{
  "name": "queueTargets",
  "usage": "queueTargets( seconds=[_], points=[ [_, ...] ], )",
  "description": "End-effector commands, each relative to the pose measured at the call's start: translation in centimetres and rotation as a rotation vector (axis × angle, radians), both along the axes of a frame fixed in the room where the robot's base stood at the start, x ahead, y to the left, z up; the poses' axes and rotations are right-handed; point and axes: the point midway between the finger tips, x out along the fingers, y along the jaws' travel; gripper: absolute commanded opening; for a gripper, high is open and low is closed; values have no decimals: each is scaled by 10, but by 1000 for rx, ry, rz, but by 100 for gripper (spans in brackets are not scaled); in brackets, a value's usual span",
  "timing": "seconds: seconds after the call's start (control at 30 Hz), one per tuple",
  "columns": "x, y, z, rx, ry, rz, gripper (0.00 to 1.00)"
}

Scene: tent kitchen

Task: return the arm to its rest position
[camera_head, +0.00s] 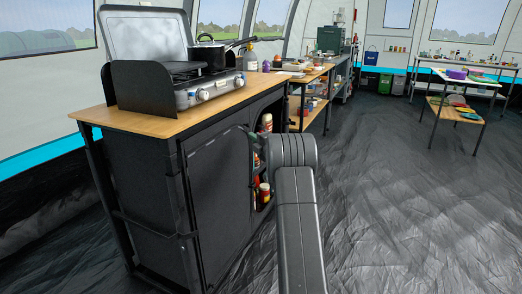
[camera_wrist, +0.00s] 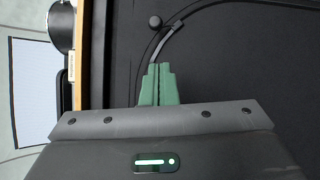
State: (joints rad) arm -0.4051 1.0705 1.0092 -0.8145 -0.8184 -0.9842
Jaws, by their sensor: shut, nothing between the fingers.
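My arm reaches up the middle of the head view. My gripper (camera_wrist: 158,84) shows in the wrist view as two green fingers pressed together, with nothing between them. In the head view only a bit of green shows beside the wrist, and the fingertips are mostly hidden. The fingertips point at a black cabinet panel (camera_wrist: 240,60) with a curved grey handle (camera_wrist: 172,37). The handle's lower end is close to the fingertips; I cannot tell whether they touch.
The black cabinet (camera_head: 145,190) stands left of my arm with a camp stove (camera_head: 190,92) and a pot (camera_head: 207,52) on top. Bottles (camera_head: 264,190) stand inside its open right part. A wooden side table (camera_head: 308,78) is beyond. The dark floor (camera_head: 400,220) on the right is clear.

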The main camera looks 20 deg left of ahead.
Motion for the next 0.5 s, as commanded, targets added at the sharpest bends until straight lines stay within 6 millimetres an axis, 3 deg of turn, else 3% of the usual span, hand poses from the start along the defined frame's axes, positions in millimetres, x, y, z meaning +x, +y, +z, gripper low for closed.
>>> queueTargets(
  seconds=[0.23,0.5],
  points=[
    [-24,-36,-2,-1,2,-1,0],
    [-40,-57,-7,0,1,0,0]
  ],
)
